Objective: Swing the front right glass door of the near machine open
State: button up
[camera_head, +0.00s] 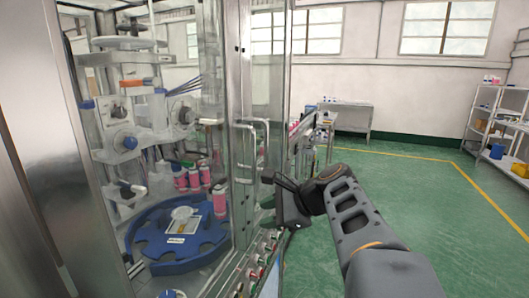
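The near machine (228,60) fills the left half of the view, with glass panels in steel frames. Two upright metal bar handles stand side by side at its front, a nearer one (236,155) and a farther one (266,140). The right glass door (268,80) shows as a narrow, strongly slanted panel beyond the handles. I cannot tell whether it is fully closed or slightly ajar. My gripper (268,177) reaches in from the right, its tip at the lower end of the farther handle. Whether it touches or grips the handle is too small to tell.
Inside the machine are a blue round turntable (150,243) and several pink cans (220,200). A panel of buttons (265,262) runs along the front below the handles. Green floor (400,185) is open to the right. A table (345,118) and shelves (490,125) stand farther back.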

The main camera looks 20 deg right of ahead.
jog(key=w+d+r+m+t+y, duration=0.1)
jog(key=d+r+m+t, duration=0.3)
jog(key=d+r+m, duration=0.2)
jog(key=m+t+y+b, duration=0.2)
jog(key=m+t, duration=0.1)
send_near(266, 143)
jog(key=shift+m+h, duration=0.3)
jog(key=shift+h, duration=0.1)
jog(key=p+x, duration=0.1)
jog(key=x, duration=0.9)
jog(key=shift+w+p, duration=0.2)
jog(key=shift+p, duration=0.15)
jog(key=shift+c, duration=0.4)
grip_shut()
